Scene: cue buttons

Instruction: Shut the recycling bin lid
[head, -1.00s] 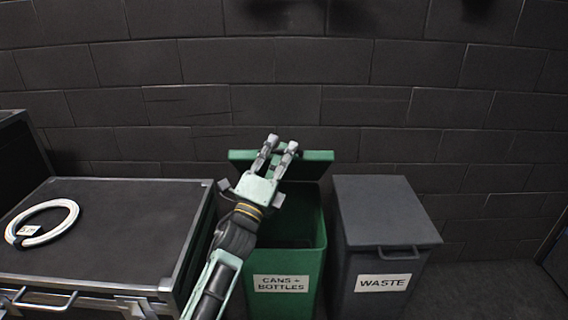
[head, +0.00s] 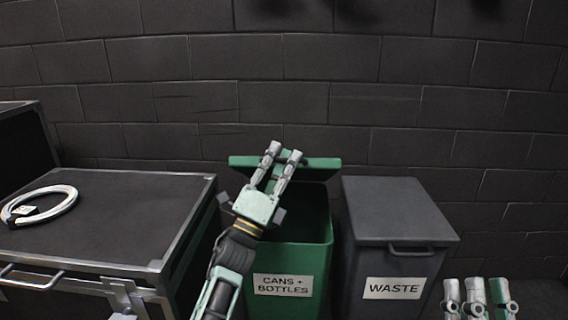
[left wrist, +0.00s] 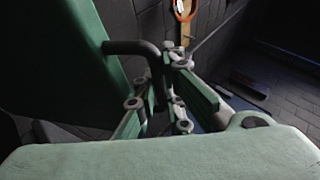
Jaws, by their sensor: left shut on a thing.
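The green recycling bin (head: 318,255), labelled "CANS + BOTTLES", stands mid-view with its mouth open. Its green lid (head: 318,166) is raised at the back; it also fills the upper left of the left wrist view (left wrist: 70,60). My left gripper (head: 283,153) reaches over the bin to the lid. In the left wrist view its fingers are shut around the lid's dark bar handle (left wrist: 130,47). The fingers hide part of the handle. My right gripper (head: 476,298) shows only by its finger parts at the bottom right edge, away from the bins.
A grey waste bin (head: 395,215) with its lid down stands close to the right of the green bin. A dark flight case (head: 120,215) with a coiled white cable (head: 62,204) stands at the left. A dark block wall (head: 420,110) is close behind.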

